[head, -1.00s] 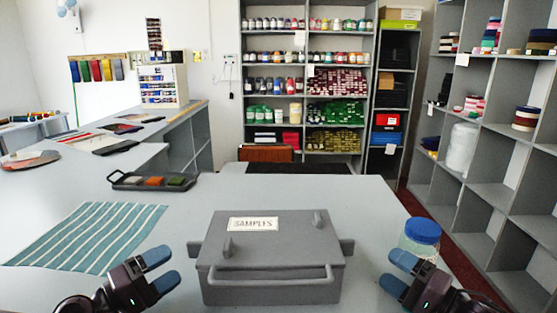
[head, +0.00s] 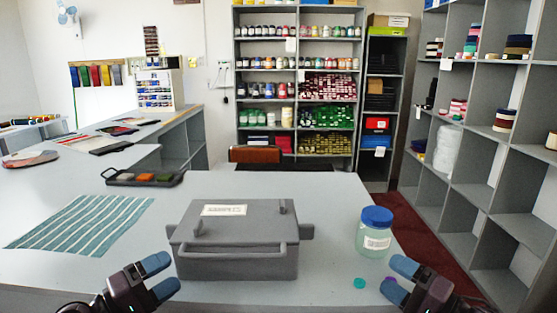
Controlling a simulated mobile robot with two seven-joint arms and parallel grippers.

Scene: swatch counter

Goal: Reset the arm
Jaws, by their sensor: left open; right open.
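My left gripper (head: 161,277) is open and empty at the bottom left, low near the counter's front edge, left of the grey box. My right gripper (head: 399,279) is open and empty at the bottom right, in front of the jar. A grey lidded box (head: 237,263) with a front handle and a label on its lid stands closed on the counter between the two grippers. Neither gripper touches the box.
A blue-lidded jar (head: 373,236) stands right of the box. A teal disc (head: 359,283) and a purple one (head: 391,280) lie near my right gripper. A striped cloth (head: 82,224) and a dark tray (head: 144,178) lie at left. Shelves (head: 470,215) stand at right.

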